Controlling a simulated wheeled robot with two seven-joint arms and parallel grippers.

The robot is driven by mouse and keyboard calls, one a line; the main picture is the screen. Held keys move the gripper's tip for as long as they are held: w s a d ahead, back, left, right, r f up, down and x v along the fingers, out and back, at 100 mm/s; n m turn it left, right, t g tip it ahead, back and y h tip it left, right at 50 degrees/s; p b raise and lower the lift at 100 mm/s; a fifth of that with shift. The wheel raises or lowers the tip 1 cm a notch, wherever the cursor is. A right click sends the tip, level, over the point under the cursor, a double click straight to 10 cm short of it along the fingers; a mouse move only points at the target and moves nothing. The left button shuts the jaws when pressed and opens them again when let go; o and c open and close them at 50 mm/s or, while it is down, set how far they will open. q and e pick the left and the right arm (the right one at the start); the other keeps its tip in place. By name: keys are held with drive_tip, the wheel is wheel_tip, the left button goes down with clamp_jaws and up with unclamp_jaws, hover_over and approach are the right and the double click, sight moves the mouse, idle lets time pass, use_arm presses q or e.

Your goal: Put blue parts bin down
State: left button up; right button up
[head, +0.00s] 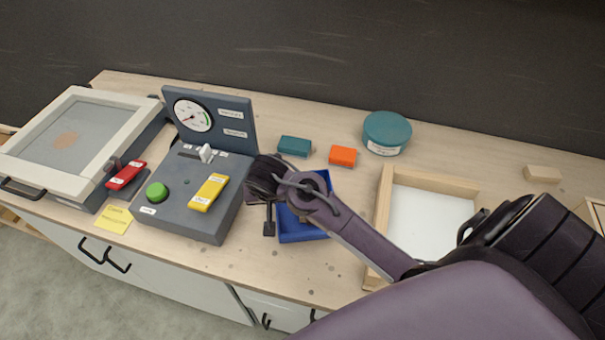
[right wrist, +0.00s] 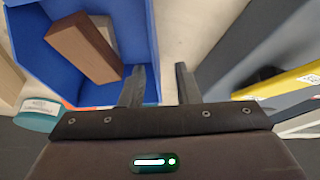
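The blue parts bin (head: 303,232) appears to rest on the workbench, right of the grey gauge box and partly hidden by my right arm. In the right wrist view the bin (right wrist: 40,60) fills the upper left, with a brown block (right wrist: 84,46) and a paler block behind it inside. My right gripper (head: 280,214) is at the bin's left side. In the right wrist view its fingers (right wrist: 160,82) are apart, one inside the bin wall and one outside, with a visible gap beside the wall. My left gripper is not in view.
The gauge box (head: 180,220) with switches stands close left of the bin. A teal block (head: 295,146), an orange block (head: 342,156) and a teal tin (head: 387,130) lie behind. A wooden tray (head: 384,215) is to the right. Bare bench lies in front.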

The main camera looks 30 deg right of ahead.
sight(289, 229)
drive_tip(key=x, duration=0.2)
drive_tip(key=p+x, duration=0.1)
drive_tip(key=x, duration=0.4)
drive_tip(key=shift+s+d, duration=0.1)
drive_tip(key=shift+d, duration=0.2)
clamp_jaws()
drive_tip(key=shift+r, duration=0.1)
